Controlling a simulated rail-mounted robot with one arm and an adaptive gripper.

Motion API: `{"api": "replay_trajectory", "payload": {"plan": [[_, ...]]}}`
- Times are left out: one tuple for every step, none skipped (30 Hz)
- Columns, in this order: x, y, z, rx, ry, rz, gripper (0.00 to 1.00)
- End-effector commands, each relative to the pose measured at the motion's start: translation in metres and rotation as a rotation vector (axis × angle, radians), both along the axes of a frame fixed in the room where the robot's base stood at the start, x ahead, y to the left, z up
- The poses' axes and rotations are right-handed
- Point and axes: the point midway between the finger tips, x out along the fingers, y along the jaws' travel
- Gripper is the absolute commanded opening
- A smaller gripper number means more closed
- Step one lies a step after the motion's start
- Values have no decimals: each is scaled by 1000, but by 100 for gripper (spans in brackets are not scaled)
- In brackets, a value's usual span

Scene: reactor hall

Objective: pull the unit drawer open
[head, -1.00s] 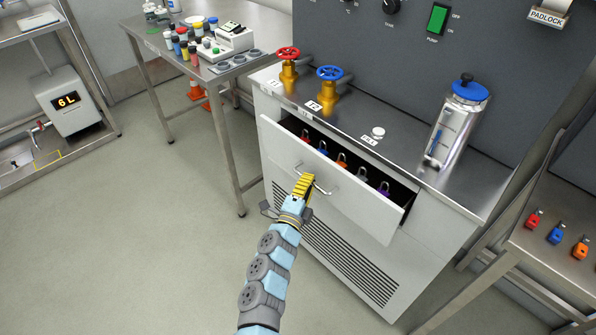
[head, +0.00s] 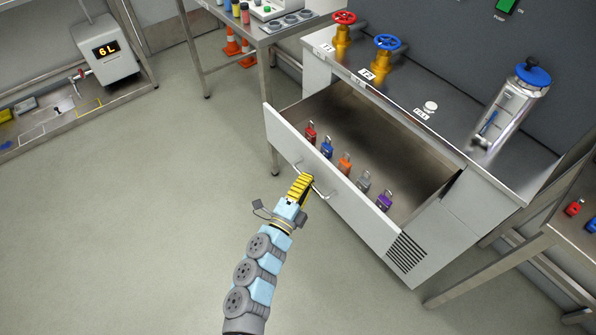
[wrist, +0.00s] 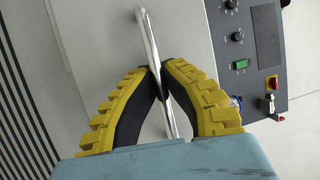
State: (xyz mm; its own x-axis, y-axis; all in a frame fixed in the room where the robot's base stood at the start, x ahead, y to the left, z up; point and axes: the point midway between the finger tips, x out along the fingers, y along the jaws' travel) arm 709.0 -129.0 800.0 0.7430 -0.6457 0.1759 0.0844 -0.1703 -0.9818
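The unit drawer (head: 284,130) is pulled well out of the white cabinet in the head view, and its inside shows. Several padlocks in red (head: 311,132), blue, orange, grey and purple (head: 384,200) stand in a row behind its front panel. My gripper (head: 301,185) is at the bar handle (head: 320,192) on the drawer front. In the wrist view the yellow fingers (wrist: 160,72) close to a point around the metal handle bar (wrist: 149,40), which passes between them. The part of the handle behind the fingers is hidden in the head view.
The cabinet top carries a red valve (head: 344,20), a blue valve (head: 386,44) and a metal canister (head: 508,112) with a blue lid. A side table (head: 500,265) stands at the right. The floor (head: 150,220) left of the drawer is clear.

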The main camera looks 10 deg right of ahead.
Motion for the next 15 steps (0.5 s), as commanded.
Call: {"api": "replay_trajectory", "payload": {"plan": [[-2,-1,0,1,2,-3,0],[-3,-1,0,1,1,-6,0],[-3,-2,0,1,1,-8,0],[-4,-2,0,1,1,-10,0],[-4,-2,0,1,1,-11,0],[-4,-2,0,1,1,-12,0],[-5,-2,-1,0,1,-12,0],[-5,-2,-1,0,1,-12,0],[-5,-2,-1,0,1,-12,0],[-5,-2,-1,0,1,-12,0],[-5,-2,-1,1,1,-12,0],[-4,-2,-1,1,1,-12,0],[-4,-2,-1,1,1,-12,0],[-4,-2,-1,1,1,-12,0],[-4,-2,-1,1,1,-12,0]]}}
